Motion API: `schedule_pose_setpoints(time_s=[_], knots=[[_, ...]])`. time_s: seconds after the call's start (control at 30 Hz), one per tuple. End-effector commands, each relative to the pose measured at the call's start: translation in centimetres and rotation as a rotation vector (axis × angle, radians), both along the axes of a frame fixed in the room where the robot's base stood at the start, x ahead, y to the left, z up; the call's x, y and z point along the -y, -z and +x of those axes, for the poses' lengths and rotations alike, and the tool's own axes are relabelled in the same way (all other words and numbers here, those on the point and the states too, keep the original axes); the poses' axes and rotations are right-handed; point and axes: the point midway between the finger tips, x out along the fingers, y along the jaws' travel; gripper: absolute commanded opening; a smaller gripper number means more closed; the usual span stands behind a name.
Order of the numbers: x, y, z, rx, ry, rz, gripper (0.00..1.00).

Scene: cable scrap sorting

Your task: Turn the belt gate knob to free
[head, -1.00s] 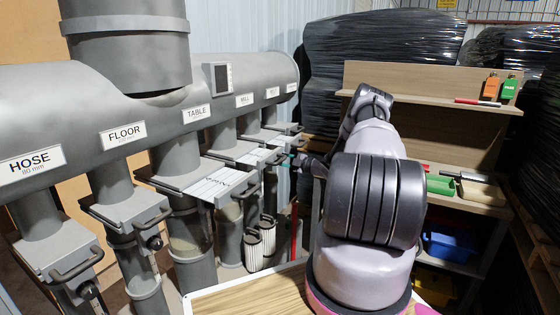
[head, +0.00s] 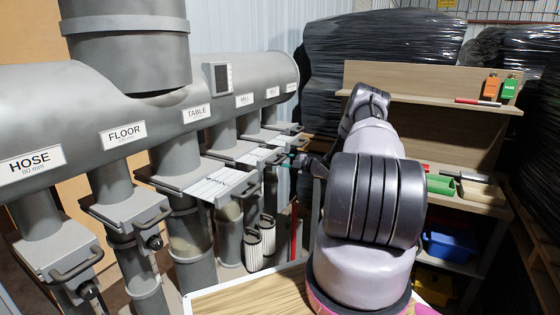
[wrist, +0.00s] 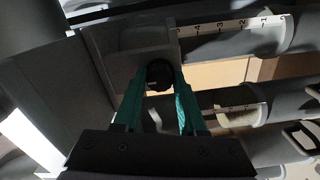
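A dark round knob (wrist: 160,75) shows in the wrist view under a grey gate plate, between the tips of my gripper (wrist: 161,82). The two teal fingers flank the knob and appear to touch it on both sides. The knob's turn position is too dark to read. In the head view my gripper (head: 287,160) is small and partly hidden behind my arm, beside the farther gates of the grey duct. The knob itself cannot be made out there. The small label (head: 272,92) above those gates is hard to read.
The grey duct (head: 60,110) runs along the left with several branches and sliding gates with handles. A wood-topped table (head: 240,296) is in front. A shelf (head: 425,85) with orange and green items stands right, with black-wrapped stacks (head: 325,70) behind.

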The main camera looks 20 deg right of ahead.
Motion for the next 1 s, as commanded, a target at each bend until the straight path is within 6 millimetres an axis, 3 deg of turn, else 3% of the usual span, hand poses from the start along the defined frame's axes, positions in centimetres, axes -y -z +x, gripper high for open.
schedule_pose_setpoints(time_s=[0.03, 0.07, 0.47, 1.0], knots=[[0.1, 0.1, -0.1, -0.002, 0.001, 0.000, 0.61], [0.1, 0.1, -0.1, -0.002, 0.001, 0.000, 0.69], [0.5, 0.0, -0.5, -0.002, 0.002, 0.001, 0.69], [6.2, 0.1, -7.8, -0.002, 0.003, 0.001, 0.69]])
